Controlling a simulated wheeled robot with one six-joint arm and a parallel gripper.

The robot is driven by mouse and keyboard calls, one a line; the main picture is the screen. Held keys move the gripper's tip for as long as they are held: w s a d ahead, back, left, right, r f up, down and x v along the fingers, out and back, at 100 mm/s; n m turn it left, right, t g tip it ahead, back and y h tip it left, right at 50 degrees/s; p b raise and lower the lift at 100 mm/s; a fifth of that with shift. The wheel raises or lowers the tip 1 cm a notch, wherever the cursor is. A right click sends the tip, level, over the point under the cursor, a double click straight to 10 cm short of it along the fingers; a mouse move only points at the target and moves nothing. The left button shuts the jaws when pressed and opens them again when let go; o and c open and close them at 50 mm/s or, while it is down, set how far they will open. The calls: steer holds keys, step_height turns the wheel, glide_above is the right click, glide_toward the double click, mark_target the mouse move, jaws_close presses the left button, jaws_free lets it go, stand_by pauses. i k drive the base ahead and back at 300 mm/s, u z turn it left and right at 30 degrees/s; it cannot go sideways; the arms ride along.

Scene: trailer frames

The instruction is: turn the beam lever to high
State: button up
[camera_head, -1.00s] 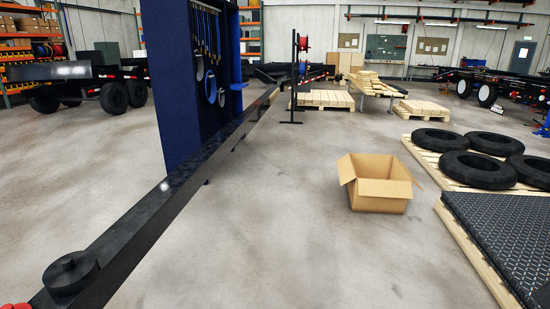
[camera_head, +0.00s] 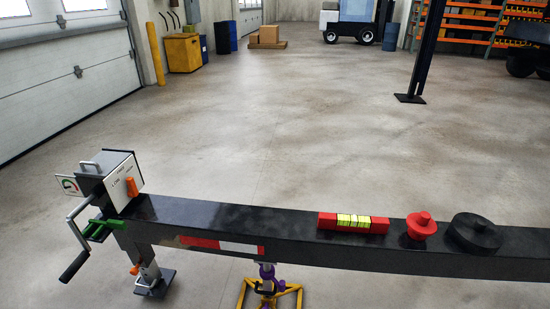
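At the left end of the dark beam (camera_head: 225,213), a box-shaped unit (camera_head: 106,180) carries a white panel with small markings, too small to read surely. A short orange lever (camera_head: 131,187) stands roughly upright at the panel's lower right; I cannot tell which marking it points to. A crank handle (camera_head: 72,266) hangs at the unit's left, with a green part (camera_head: 100,230) beside it. My gripper is not in view.
A red level (camera_head: 353,223) with a yellow middle, a red knob-like piece (camera_head: 421,227) and a black round piece (camera_head: 474,234) sit on the beam. A yellow and purple stand (camera_head: 268,287) is under it. A dark post (camera_head: 418,60) stands behind; the floor between is clear.

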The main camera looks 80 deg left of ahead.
mark_target(133, 192)
steer(key=u, duration=3.4)
steer(key=i, duration=1)
steer(key=u, duration=0.05)
steer(key=k, duration=0.45)
steer(key=z, duration=1)
steer(key=i, duration=0.55)
steer(key=u, duration=0.1)
